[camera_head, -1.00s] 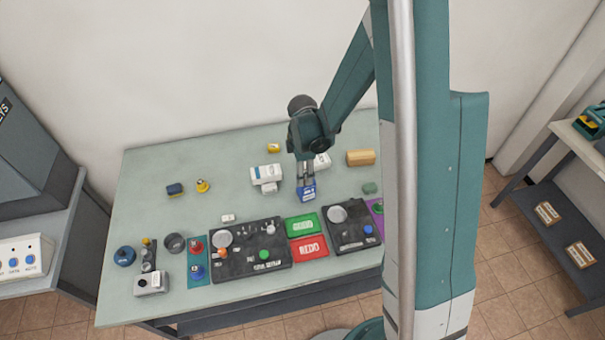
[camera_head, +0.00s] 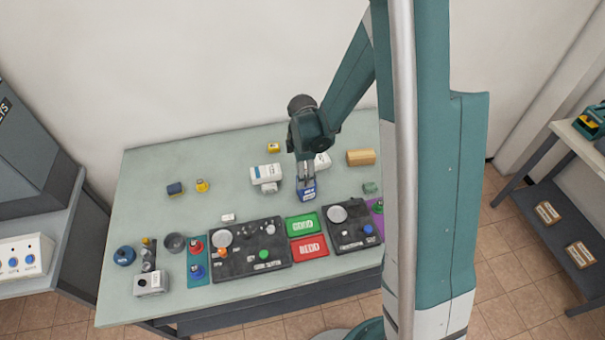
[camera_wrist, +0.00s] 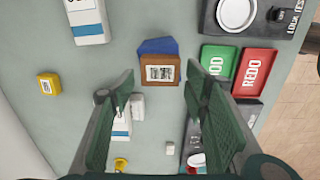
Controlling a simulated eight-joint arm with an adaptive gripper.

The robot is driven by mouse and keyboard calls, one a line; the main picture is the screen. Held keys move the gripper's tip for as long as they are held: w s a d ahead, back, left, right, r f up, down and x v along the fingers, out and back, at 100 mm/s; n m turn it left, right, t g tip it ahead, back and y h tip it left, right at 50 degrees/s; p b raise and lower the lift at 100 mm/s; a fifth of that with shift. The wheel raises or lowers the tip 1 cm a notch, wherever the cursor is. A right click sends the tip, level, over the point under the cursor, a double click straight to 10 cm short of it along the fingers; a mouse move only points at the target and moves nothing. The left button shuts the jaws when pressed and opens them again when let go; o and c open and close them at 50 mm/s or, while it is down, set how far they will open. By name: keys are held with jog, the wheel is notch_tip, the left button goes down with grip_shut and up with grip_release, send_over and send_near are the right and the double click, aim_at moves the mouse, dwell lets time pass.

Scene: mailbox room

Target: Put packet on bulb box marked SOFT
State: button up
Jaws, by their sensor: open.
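My gripper (camera_wrist: 163,90) is open, pointing down above the table. I cannot read SOFT on either.
A green tray (camera_head: 301,227) and a red REDO tray (camera_head: 309,247) lie in front, with dark panels (camera_head: 250,249) beside them. A small white piece (camera_head: 269,187) sits against the left box. A tan block (camera_head: 360,157) is at right. The table's left rear is mostly clear.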

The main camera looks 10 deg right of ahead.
notch_tip(320, 180, up, 12)
dwell(0.9)
jog(key=shift+r, duration=0.1)
dwell(0.6)
jog(key=s+d+r+m+t, duration=0.25)
jog(key=s+r+m, duration=0.65)
jog(key=r, duration=0.5)
jog(key=s+d+r+m+t, duration=0.1)
jog(key=s+r+m+t, duration=0.1)
jog(key=s, duration=0.5)
jog(key=s+d+r+m+t, duration=0.1)
jog(key=s+r+m+t, duration=0.1)
jog(key=s+m, duration=0.5)
jog(key=shift+s+r+t, duration=0.35)
jog(key=shift+s+r, duration=0.25)
jog(key=shift+r, duration=0.3)
